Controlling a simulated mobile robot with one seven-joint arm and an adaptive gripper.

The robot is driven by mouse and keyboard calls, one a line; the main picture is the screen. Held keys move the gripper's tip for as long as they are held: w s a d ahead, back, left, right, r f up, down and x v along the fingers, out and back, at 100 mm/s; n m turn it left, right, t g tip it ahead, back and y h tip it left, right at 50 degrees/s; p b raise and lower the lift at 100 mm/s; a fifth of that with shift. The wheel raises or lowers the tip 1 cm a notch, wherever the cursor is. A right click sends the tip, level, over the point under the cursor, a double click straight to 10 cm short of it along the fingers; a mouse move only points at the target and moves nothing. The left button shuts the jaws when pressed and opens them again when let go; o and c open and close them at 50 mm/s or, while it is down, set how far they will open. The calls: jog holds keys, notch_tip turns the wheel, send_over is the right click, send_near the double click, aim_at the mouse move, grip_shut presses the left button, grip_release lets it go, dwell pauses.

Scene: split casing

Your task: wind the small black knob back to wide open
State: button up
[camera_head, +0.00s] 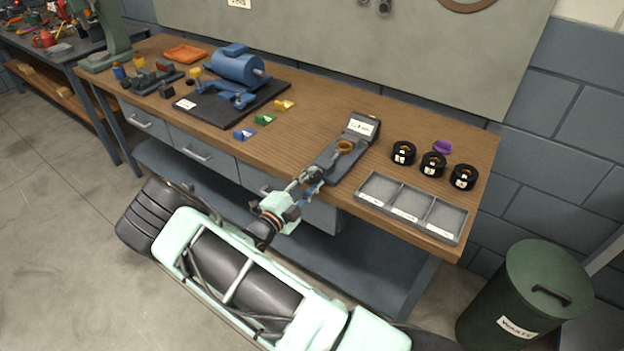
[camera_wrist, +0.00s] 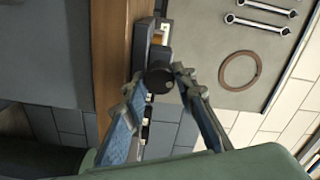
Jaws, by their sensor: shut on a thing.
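The small black knob (camera_wrist: 159,81) shows in the wrist view as a dark round end with a small light mark, at the near end of a grey measuring fixture. My gripper (camera_wrist: 161,76) has one finger on each side of the knob and is shut on it. In the head view my gripper (camera_head: 316,175) reaches the fixture's front end and hides the knob there. The grey fixture (camera_head: 326,163) lies on the bench, with a brass-coloured ring (camera_head: 345,147) on it and a labelled display (camera_head: 362,127) at its back. How far the knob is wound I cannot tell.
Several black numbered rings (camera_head: 403,153) and a purple piece (camera_head: 442,147) lie right of the fixture. A grey three-part tray (camera_head: 374,186) stands at the bench's front right. A blue motor (camera_head: 237,68) sits on a black plate to the left, with coloured blocks (camera_head: 264,119) nearby.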

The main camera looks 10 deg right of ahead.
dwell(0.4)
jog(key=o, duration=1.2)
jog(key=shift+c, duration=0.2)
jog(key=v, duration=0.8)
